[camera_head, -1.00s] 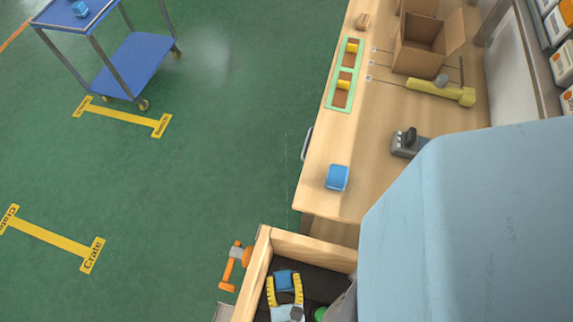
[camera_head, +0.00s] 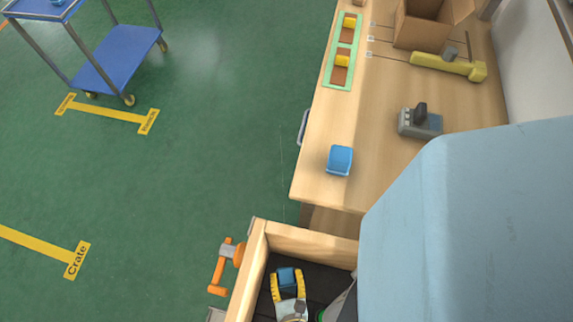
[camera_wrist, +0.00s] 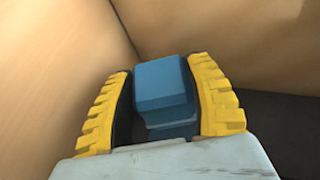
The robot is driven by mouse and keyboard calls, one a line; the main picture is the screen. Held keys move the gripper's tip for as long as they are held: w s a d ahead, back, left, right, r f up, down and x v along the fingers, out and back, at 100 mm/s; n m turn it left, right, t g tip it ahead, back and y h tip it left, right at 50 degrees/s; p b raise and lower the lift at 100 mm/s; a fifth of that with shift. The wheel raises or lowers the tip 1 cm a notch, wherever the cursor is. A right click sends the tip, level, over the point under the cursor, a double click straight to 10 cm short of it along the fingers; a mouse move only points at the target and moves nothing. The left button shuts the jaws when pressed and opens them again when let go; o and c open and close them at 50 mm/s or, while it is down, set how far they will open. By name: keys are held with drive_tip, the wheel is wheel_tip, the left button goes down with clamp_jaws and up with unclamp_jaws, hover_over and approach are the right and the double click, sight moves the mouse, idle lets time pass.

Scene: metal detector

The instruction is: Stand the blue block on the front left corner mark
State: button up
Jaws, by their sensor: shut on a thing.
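A blue block (camera_head: 287,277) is between the fingers of my gripper (camera_head: 287,283), inside a wooden-walled bin with a dark floor. In the wrist view the blue block (camera_wrist: 163,84) sits between the yellow ribbed fingers of my gripper (camera_wrist: 165,100), which is shut on it. The fingers hide its sides, and its height above the bin floor is unclear. Another blue block (camera_head: 340,160) lies on the wooden table near its front end. I cannot tell which mark is the front left corner mark. Yellow floor marks show at left, one lettered "Crate" (camera_head: 76,260).
The bin's wooden wall (camera_head: 305,240) stands close around my gripper. The wooden table (camera_head: 325,188) carries a green-framed tray (camera_head: 329,75), a grey device (camera_head: 420,122), a yellow detector (camera_head: 440,64) and a cardboard box (camera_head: 420,30). A blue cart (camera_head: 115,58) stands far left. An orange tool (camera_head: 220,268) is beside the bin.

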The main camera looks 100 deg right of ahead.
sight(286, 279)
drive_tip(key=shift+f+b, duration=0.8)
drive_tip(key=shift+f, duration=1.6)
drive_tip(key=shift+f, duration=0.15)
drive_tip(key=o, duration=1.1)
drive_tip(key=shift+r, duration=0.3)
drive_tip(key=p+v, duration=0.3)
drive_tip(key=v, duration=0.9)
drive_tip(key=shift+f, duration=0.2)
